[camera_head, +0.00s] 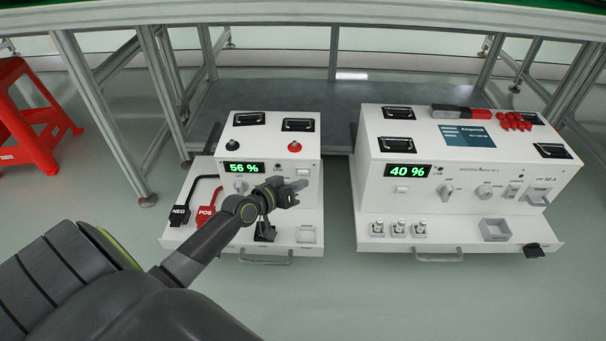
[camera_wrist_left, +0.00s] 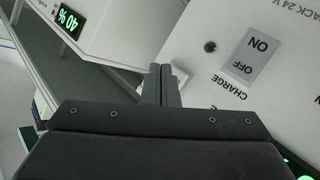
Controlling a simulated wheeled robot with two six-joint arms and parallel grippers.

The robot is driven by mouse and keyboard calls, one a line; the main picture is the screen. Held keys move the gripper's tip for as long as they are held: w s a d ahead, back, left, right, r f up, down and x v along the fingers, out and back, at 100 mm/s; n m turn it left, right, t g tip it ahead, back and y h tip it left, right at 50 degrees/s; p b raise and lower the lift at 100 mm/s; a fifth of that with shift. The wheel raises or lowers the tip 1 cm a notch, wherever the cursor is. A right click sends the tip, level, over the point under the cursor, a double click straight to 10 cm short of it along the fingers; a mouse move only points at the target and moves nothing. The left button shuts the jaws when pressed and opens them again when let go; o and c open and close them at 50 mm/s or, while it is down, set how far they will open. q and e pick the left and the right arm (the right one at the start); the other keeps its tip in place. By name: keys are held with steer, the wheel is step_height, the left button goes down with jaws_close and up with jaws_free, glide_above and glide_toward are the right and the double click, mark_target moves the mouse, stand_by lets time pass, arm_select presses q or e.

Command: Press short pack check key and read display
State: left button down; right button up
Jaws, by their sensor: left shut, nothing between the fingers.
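The smaller white unit (camera_head: 258,146) stands left of the larger white unit (camera_head: 468,157). Its lit display (camera_head: 244,168) reads 56 %; the larger unit's display (camera_head: 407,172) reads 40 % and shows rotated in the wrist view (camera_wrist_left: 68,21). My left gripper (camera_head: 302,186) is shut and empty, in front of the smaller unit's lower right face. In the wrist view its closed fingers (camera_wrist_left: 164,80) lie beside a white panel with an ON/OFF switch (camera_wrist_left: 249,56) and a small black round part (camera_wrist_left: 209,46). Contact cannot be told. My gripper hides part of the front. My right gripper is not in view.
Black NEG (camera_head: 181,212) and red POS (camera_head: 206,214) connectors lie on the smaller unit's drawer ledge. Several small metal-topped parts (camera_head: 398,229) and a grey square holder (camera_head: 494,230) sit on the larger unit's ledge. A red stool (camera_head: 30,125) stands far left. Floor separates the units.

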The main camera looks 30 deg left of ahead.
arm_select(q)
steer(key=shift+s+d+p, duration=0.3)
steer(key=shift+s+d, duration=0.15)
steer(key=shift+s, duration=0.25)
steer(key=shift+s+d+p, duration=0.3)
steer(key=shift+s+d, duration=0.1)
steer(key=shift+s, duration=0.35)
steer(key=shift+s+d+p, duration=0.3)
steer(key=shift+s+d, duration=0.15)
steer(key=shift+s, duration=0.25)
